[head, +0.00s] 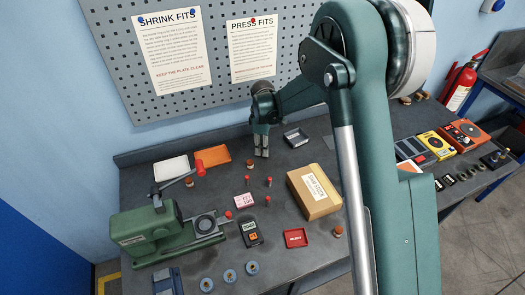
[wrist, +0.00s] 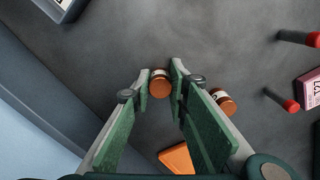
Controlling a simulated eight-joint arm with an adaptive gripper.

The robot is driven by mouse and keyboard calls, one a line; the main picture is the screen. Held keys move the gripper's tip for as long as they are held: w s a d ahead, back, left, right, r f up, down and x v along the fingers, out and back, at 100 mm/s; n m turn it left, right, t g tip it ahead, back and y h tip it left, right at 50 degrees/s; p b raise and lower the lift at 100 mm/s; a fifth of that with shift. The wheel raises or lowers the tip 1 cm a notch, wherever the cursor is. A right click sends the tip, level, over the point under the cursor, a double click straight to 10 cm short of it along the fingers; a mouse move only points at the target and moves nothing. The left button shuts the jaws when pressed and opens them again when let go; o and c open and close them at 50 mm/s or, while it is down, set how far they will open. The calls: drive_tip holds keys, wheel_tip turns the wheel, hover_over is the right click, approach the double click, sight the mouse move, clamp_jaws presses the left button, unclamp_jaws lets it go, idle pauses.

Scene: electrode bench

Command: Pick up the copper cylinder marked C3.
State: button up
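My gripper (head: 261,152) points down at the back of the bench. In the wrist view its two green fingers (wrist: 160,80) stand on either side of a copper cylinder (wrist: 160,86) with a pale label band. Hardly any gap shows between cylinder and fingers, but I cannot tell whether they press on it. Its mark is not legible. A second copper cylinder (wrist: 222,101) lies outside the right finger; one shows just left of my gripper in the head view (head: 250,164). No C3 mark can be read.
An orange tray (head: 212,157) and a white tray (head: 170,168) are left of my gripper, a grey tray (head: 295,138) right. Red-topped pins (head: 269,181), a pink box (head: 243,201) and a cardboard box (head: 313,191) stand in front. The back wall is close behind.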

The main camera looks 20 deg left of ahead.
drive_tip(key=shift+r, duration=0.15)
drive_tip(key=shift+c, duration=0.6)
wheel_tip(320, 180, up, 10)
drive_tip(key=shift+f, duration=0.1)
idle(0.7)
